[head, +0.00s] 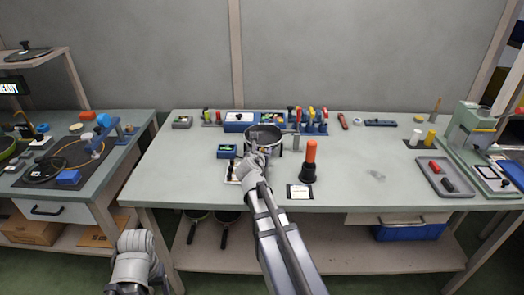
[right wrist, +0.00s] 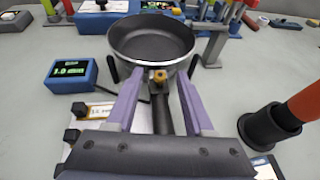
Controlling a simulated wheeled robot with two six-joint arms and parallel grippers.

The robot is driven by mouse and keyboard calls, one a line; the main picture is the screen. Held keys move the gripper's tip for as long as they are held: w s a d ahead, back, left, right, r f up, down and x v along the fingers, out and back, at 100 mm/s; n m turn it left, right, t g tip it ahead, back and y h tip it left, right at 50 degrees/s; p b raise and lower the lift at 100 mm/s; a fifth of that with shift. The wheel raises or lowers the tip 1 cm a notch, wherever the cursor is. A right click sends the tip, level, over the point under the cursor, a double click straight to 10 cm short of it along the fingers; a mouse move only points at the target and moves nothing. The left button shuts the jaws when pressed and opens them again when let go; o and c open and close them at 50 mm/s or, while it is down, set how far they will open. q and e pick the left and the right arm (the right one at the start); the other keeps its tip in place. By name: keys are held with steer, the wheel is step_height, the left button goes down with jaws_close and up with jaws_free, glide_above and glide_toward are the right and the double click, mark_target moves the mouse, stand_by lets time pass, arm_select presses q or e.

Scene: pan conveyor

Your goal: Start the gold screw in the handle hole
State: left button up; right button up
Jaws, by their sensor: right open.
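The dark pan (right wrist: 152,38) sits upright on the table, and it also shows in the head view (head: 264,133). Its black handle (right wrist: 162,115) points toward my wrist. A small gold screw (right wrist: 159,76) shows at the joint of handle and pan; how deep it sits cannot be told. My right gripper (right wrist: 160,82) is open, its two purple fingers on either side of the screw and handle, apart from the screw. In the head view the right gripper (head: 256,163) partly hides the handle. Only part of my left arm shows, at the lower left, without its gripper.
A blue display box (right wrist: 73,72) stands left of the pan. An orange-handled tool in a black holder (head: 309,160) stands to the right.

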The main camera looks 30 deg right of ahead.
steer(key=p+v, duration=0.2)
steer(key=v, duration=0.5)
steer(key=shift+s+a+r, duration=0.1)
steer(key=shift+s, duration=0.05)
steer(key=shift+a, duration=0.1)
stand_by(0.3)
steer(key=s+a+m+g+p, duration=0.1)
steer(key=a+m, duration=0.1)
steer(key=a+f+m+y+p, duration=0.1)
steer(key=a+m, duration=0.2)
steer(key=s+a+f+m+g+y+p, duration=0.1)
steer(key=a+m, duration=0.1)
steer(key=a, duration=0.1)
steer(key=shift+s+f+m+g, duration=0.25)
steer(key=shift+s+m+g, duration=0.05)
steer(key=shift+s+m, duration=0.1)
steer(key=s+a+f+m+g+y+p, duration=0.1)
steer(key=s+a+m+g+y+p, duration=0.1)
steer(key=s+a+m, duration=0.6)
steer(key=s+a+f+m+g+y+p, duration=0.1)
steer(key=s+a+m+g+y+p, duration=0.2)
steer(key=a, duration=1.2)
steer(key=s+m+g+p, duration=0.1)
steer(key=s+m+g, duration=0.2)
steer(key=s+m, duration=0.2)
steer(key=shift+s+f+y, duration=0.3)
steer(key=shift+s+f, duration=0.05)
steer(key=shift+s, duration=0.5)
